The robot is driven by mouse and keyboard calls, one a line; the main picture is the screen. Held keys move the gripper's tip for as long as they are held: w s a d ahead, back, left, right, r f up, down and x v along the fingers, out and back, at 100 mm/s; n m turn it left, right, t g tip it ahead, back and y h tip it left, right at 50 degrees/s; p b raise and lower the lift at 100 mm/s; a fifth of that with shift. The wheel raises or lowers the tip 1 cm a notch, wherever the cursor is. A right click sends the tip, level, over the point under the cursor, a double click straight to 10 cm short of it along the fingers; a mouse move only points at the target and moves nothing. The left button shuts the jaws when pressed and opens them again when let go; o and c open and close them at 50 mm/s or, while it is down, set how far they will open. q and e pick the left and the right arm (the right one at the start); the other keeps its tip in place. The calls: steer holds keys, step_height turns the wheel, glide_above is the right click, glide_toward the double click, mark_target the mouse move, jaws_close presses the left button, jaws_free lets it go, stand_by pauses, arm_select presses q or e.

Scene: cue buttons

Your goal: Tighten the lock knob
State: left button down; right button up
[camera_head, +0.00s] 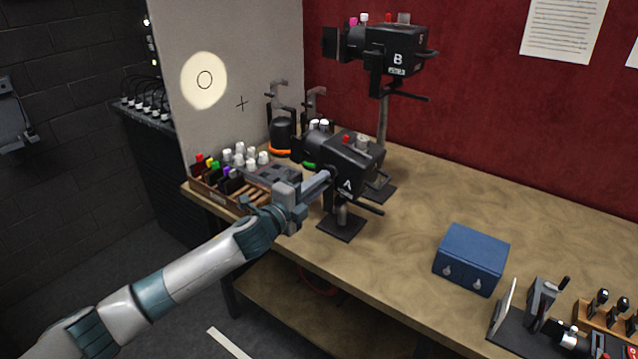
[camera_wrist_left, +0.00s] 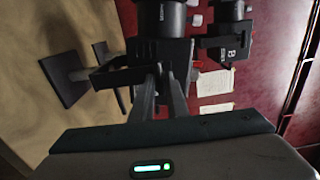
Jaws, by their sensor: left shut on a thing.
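A black spotlight marked A (camera_head: 352,160) stands on a short post with a square base at the table's left part. My left gripper (camera_head: 326,177) reaches to the near left side of this spotlight, at its yoke. Its fingers are close together, shut on a small part there that I take to be the lock knob; the fingers hide most of it. In the left wrist view the gripper (camera_wrist_left: 159,75) meets the dark yoke below the spotlight body (camera_wrist_left: 160,20). My right gripper is not in view.
A taller spotlight marked B (camera_head: 395,50) stands behind. A wooden rack with coloured and white knobs (camera_head: 230,170) lies left of the gripper. A blue box (camera_head: 471,259) stands to the right, with clear tabletop (camera_head: 410,210) between. A round light spot (camera_head: 204,80) shows on the grey panel.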

arm_select(q)
steer(key=shift+f, duration=0.1)
steer(key=c, duration=1.8)
jaws_free()
steer(key=shift+c, duration=0.2)
steer(key=shift+s, duration=0.1)
steer(key=b+v, duration=0.5)
steer(key=v, duration=1.2)
steer(key=shift+a, duration=0.15)
